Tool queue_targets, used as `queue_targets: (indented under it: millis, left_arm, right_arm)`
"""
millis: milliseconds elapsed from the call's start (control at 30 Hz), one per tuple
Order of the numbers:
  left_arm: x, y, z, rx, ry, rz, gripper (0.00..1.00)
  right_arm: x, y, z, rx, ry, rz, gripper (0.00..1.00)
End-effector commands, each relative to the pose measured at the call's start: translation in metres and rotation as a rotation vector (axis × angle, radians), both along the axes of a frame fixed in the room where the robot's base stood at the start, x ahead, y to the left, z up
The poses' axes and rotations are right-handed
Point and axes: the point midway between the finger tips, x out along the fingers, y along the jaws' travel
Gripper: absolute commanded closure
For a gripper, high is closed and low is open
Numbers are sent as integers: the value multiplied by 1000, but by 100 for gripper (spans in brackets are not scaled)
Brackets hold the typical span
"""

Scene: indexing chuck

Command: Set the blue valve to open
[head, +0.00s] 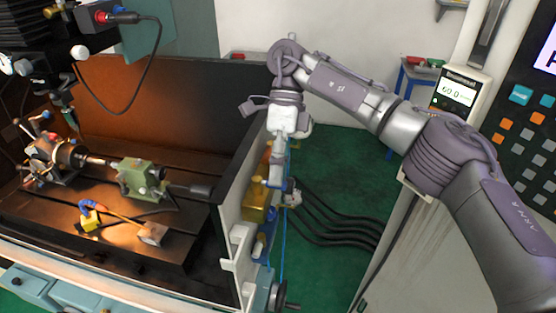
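My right gripper (279,178) reaches down from the upper middle to the outer right side of the machine's enclosure. Its fingers point down and look close together, next to a brass-yellow valve body (255,204) with a small blue part at the fingertips. I cannot tell whether the fingers touch or hold that part. Another blue fitting (259,246) sits lower on the same side. Which blue part is the valve handle, and how it is turned, is too small and partly covered to tell. My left gripper is not in view.
The enclosure's pale side wall (230,205) stands just left of the gripper. Dark hoses (335,222) run right from the valve area over the green floor (345,160). A handwheel (279,297) sits below. A cabinet with a display (457,92) stands at right.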

Motion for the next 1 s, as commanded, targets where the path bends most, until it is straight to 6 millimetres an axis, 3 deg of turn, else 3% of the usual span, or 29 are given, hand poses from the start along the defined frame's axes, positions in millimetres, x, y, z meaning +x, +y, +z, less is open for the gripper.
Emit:
queue_targets:
  millis: [400,600,1000]
  left_arm:
    - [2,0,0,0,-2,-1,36]
    - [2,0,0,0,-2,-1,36]
    - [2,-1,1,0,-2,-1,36]
  right_arm:
    - [1,1,76,-3,-6,-2,70]
    - [1,1,93,-2,-1,1,70]
    - [0,1,97,0,0,1,70]
